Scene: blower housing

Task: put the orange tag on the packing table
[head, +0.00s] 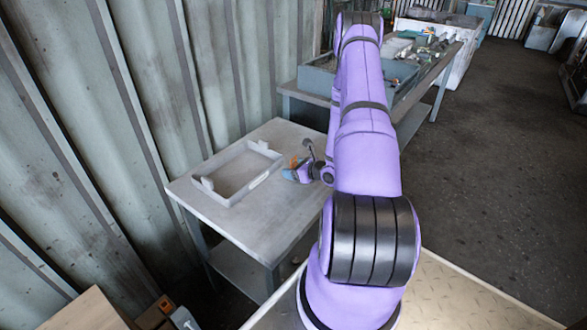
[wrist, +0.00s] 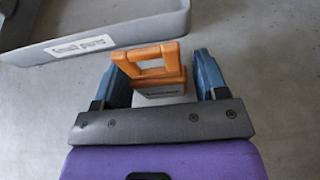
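The orange tag (wrist: 152,62), an orange handle-like loop on a pale block with dark lettering, is between the two blue fingers of my gripper (wrist: 165,82) in the wrist view. Whether the tag touches the table is unclear. I cannot tell which table is the packing table.
A shallow grey tray (head: 207,186) lies on the near table; its rim (wrist: 60,51) bears a "small parts" label in the wrist view. A longer table (head: 441,84) with bins and parts stands behind, partly hidden by my arm. Open floor (head: 480,190) lies to the right.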

